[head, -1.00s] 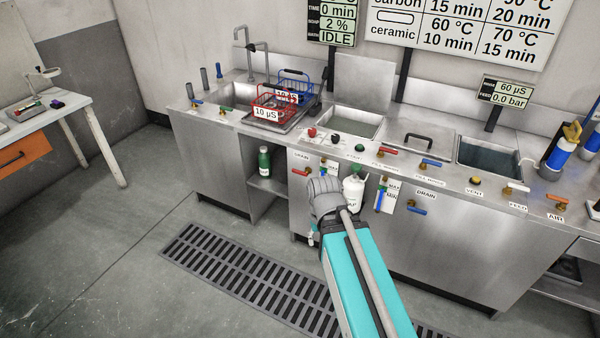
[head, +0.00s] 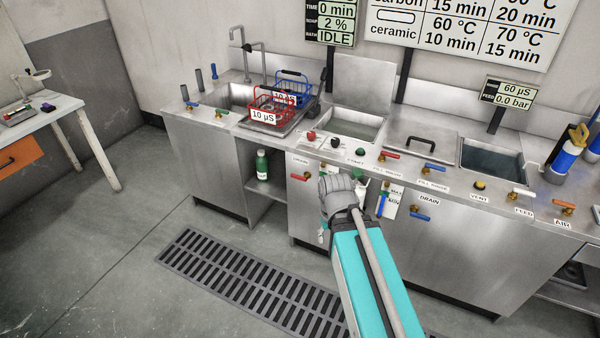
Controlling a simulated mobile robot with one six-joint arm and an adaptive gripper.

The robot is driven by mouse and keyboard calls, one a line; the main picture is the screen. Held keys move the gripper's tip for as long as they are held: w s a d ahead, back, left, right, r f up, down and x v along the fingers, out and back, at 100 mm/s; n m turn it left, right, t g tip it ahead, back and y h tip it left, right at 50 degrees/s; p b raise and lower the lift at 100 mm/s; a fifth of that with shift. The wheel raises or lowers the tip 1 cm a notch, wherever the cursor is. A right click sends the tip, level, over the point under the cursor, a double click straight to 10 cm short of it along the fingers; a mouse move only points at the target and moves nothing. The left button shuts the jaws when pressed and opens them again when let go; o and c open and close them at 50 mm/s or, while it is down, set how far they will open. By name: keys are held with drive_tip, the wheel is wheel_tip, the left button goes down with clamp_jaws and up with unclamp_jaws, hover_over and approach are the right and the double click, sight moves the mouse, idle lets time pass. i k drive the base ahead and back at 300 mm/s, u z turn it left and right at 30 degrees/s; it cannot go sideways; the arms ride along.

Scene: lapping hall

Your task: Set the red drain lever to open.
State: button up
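The red drain lever (head: 300,177) is on the steel cabinet front, under a small DRAIN label (head: 300,161). Its handle lies about level and points left from its brass pivot. My gripper (head: 338,190) is just right of the lever in the picture, in front of the cabinet. I see it from behind, and its fingertips are hidden by the wrist, so I cannot tell whether it is open or touching anything.
A blue lever (head: 420,216) sits under another DRAIN label to the right. Several valves and knobs line the counter edge above, including a red knob (head: 311,135). A grating (head: 245,280) covers the floor in front.

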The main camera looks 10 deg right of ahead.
sight(305, 178)
drive_tip(key=i, duration=0.85)
drive_tip(key=u, duration=0.05)
